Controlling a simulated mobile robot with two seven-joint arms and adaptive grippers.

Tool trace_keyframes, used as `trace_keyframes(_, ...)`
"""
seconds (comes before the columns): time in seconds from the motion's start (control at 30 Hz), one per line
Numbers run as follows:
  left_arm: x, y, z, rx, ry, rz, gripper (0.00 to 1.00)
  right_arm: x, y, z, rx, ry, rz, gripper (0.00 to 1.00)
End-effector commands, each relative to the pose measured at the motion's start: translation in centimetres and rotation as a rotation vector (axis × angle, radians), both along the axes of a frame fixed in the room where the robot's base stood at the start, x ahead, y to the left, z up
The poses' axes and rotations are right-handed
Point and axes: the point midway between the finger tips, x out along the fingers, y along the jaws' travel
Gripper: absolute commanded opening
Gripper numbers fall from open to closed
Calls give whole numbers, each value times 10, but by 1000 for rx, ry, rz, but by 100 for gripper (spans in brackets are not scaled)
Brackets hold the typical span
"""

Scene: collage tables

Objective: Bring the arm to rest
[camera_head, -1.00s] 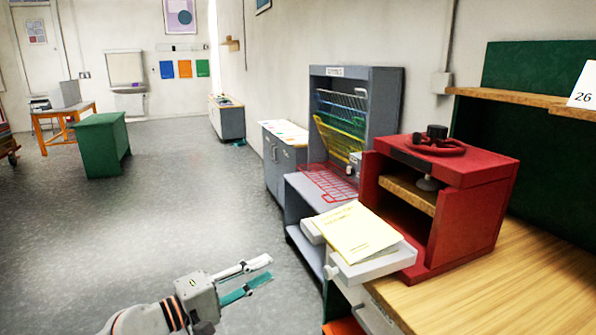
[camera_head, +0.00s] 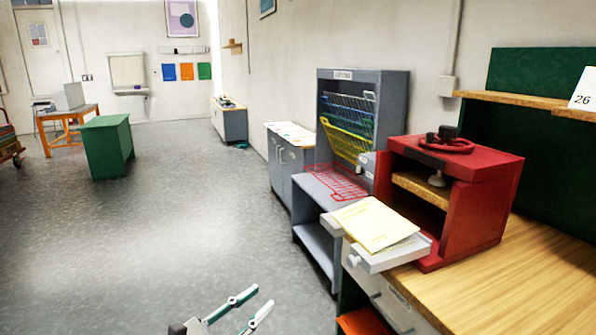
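My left gripper (camera_head: 263,296) shows at the bottom edge of the head view, over the grey floor. Its two slim fingers are apart with nothing between them, one with teal on it. They point up and to the right. The rest of my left arm is below the frame. The gripper is left of the wooden workbench (camera_head: 500,285) and shows apart from it. My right gripper is not in view.
Behind is a grey rack (camera_head: 392,100) with coloured wire baskets. A green cabinet (camera_head: 105,148) stands far left. The floor (camera_head: 170,235) between is clear.

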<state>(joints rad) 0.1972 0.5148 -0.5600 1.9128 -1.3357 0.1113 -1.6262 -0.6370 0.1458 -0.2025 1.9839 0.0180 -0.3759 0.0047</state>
Motion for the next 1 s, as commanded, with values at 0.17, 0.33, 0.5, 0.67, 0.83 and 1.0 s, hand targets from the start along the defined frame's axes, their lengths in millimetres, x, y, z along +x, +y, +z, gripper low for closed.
trace_keyframes(0.17,-25,28,-59,-660,565,84,25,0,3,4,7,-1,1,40)
trace_keyframes(0.33,-66,64,-138,-1362,1057,229,25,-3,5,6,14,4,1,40)
trace_keyframes(0.5,-135,93,-223,-2093,1397,435,25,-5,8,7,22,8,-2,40)
trace_keyframes(0.67,-198,106,-278,-2632,1503,610,25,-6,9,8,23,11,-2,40)
trace_keyframes(0.83,-235,110,-302,2539,-1296,-612,25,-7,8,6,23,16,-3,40)
trace_keyframes(1.0,-241,110,-306,2504,-1250,-606,25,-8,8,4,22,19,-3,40)
